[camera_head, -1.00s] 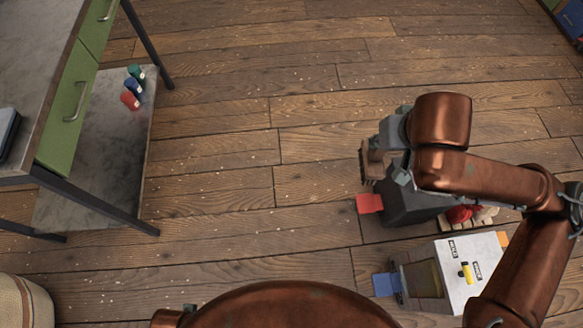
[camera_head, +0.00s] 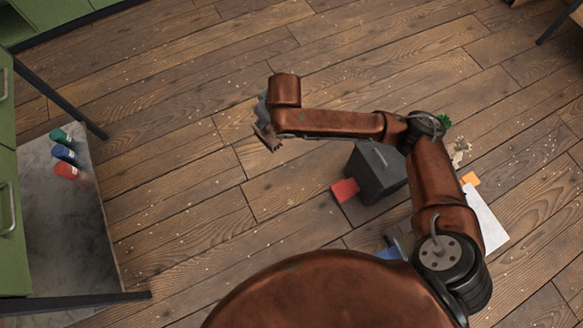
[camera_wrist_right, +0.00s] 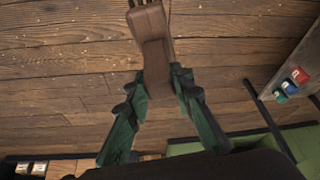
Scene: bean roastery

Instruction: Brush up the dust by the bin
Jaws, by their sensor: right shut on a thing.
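My right gripper (camera_wrist_right: 160,84) is shut on the brown wooden handle of a brush (camera_wrist_right: 151,38). In the head view the gripper (camera_head: 264,118) hangs over open floor, left of the dark grey bin (camera_head: 382,175). Only a small part of the brush (camera_head: 270,139) shows there; I cannot tell whether its bristles touch the floor. The bin stands on the planks with a red flap (camera_head: 344,190) at its left side; my arm hides part of it. Pale dust specks (camera_head: 222,112) lie scattered over the floor. My left gripper is not in view.
Pale scraps (camera_head: 460,153) lie behind. A table with a low grey shelf (camera_head: 75,235) and small coloured bottles (camera_head: 64,153) bounds the left.

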